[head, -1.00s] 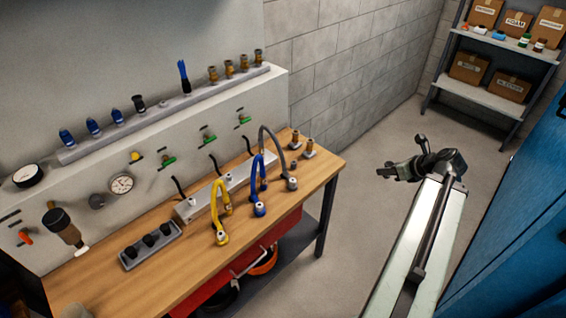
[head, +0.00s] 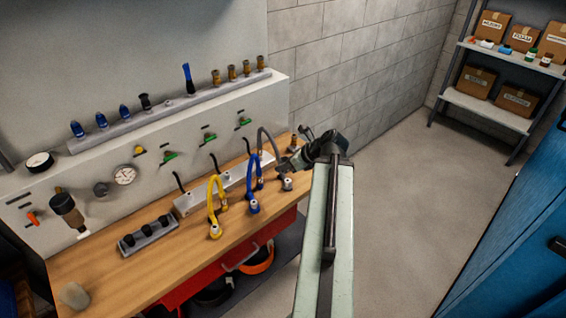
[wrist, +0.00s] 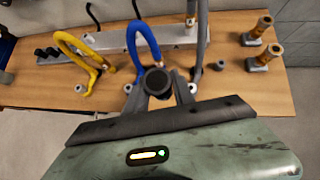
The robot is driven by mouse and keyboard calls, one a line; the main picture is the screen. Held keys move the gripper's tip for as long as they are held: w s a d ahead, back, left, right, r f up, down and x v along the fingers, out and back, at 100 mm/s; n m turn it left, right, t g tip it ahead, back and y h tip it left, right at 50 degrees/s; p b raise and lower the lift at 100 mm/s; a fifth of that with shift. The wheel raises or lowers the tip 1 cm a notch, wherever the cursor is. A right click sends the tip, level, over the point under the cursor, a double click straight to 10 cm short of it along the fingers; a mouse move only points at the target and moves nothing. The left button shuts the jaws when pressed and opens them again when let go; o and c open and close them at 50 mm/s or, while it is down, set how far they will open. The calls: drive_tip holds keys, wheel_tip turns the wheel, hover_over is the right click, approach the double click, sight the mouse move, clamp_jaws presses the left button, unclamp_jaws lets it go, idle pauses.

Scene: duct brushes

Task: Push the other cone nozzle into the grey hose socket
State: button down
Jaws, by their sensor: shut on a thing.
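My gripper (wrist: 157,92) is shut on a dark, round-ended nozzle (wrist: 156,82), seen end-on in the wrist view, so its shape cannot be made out. In the head view my gripper (head: 290,163) is by the bench's right end, close to the grey hose (head: 267,134). The grey hose socket (head: 288,184) is a pale ring at that hose's lower end, just below my gripper in the picture. In the wrist view the grey hose (wrist: 203,32) rises right of the held nozzle, with a pale socket (wrist: 192,88) near its foot. The nozzle and socket look apart.
The blue hose (head: 254,172) and yellow hose (head: 213,200) arch to the left. Two brass fittings (wrist: 265,55) on grey blocks stand at the bench's right end. A rail (head: 130,133) of nozzles runs behind. The bench front (head: 165,262) is partly clear.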

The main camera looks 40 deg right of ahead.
sight(288, 181)
drive_tip(key=w+d+f+n+b, duration=0.1)
drive_tip(key=d, duration=0.1)
drive_tip(key=w+d+f+y+b, duration=0.1)
drive_tip(key=f+b, duration=0.1)
drive_tip(key=w+d+f+n+y+b, duration=0.1)
drive_tip(key=d, duration=0.1)
drive_tip(key=shift+w+d+f+n+b, duration=0.3)
drive_tip(key=shift+w+d+f+b, duration=0.05)
drive_tip(key=shift+w, duration=0.05)
drive_tip(key=shift+g, duration=0.3)
drive_tip(key=shift+r, duration=0.1)
drive_tip(key=shift+a, duration=0.1)
wheel_tip(288, 181, down, 6)
drive_tip(key=b, duration=0.5)
drive_tip(key=shift+r+b, duration=0.1)
drive_tip(key=shift+b, duration=0.25)
drive_tip(key=shift+f+b, duration=0.5)
idle(1.1)
drive_tip(key=c, duration=1)
unclamp_jaws()
drive_tip(key=shift+o, duration=0.2)
